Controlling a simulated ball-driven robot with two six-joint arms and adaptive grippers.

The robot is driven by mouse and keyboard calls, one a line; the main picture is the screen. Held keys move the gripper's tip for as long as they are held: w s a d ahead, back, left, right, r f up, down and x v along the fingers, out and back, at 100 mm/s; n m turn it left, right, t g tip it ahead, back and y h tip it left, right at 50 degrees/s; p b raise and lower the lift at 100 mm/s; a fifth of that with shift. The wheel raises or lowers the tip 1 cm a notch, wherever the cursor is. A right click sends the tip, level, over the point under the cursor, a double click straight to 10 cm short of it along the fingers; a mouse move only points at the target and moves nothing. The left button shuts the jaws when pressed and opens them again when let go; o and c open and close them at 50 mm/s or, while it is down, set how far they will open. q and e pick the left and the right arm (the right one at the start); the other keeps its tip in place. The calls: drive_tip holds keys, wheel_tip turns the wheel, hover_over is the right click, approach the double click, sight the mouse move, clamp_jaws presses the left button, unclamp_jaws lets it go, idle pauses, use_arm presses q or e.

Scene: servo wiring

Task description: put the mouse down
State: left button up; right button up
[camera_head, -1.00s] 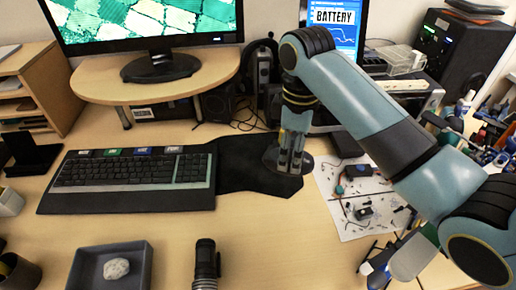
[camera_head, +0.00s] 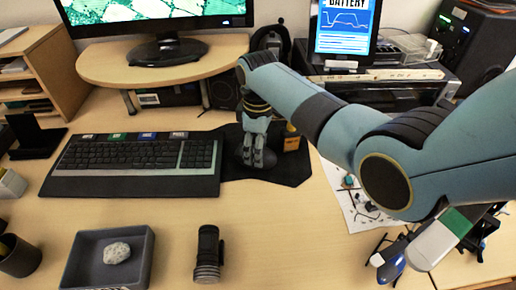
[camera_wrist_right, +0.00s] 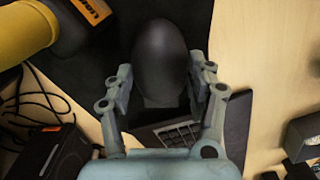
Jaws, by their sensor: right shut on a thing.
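The mouse (camera_wrist_right: 160,55) is dark, smooth and rounded, and sits between the two fingers of my right gripper in the right wrist view. My right gripper (camera_wrist_right: 160,88) is shut on it. In the head view my right gripper (camera_head: 256,158) points down over the black mat (camera_head: 290,172), right of the keyboard (camera_head: 135,165). The mouse shows there only as a dark shape (camera_head: 242,157) around the fingers. I cannot tell whether it touches the mat. My left gripper is not in view.
A yellow and black object (camera_head: 291,140) stands just right of my right gripper, on the mat's back part. A grey tray (camera_head: 75,262) with a pale stone and a black flashlight (camera_head: 208,255) lie in front. The front middle of the desk is clear.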

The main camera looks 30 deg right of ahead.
drive_tip(key=o, duration=1.2)
wheel_tip(320, 180, up, 12)
drive_tip(key=shift+r+p, duration=0.1)
drive_tip(key=shift+p, duration=0.75)
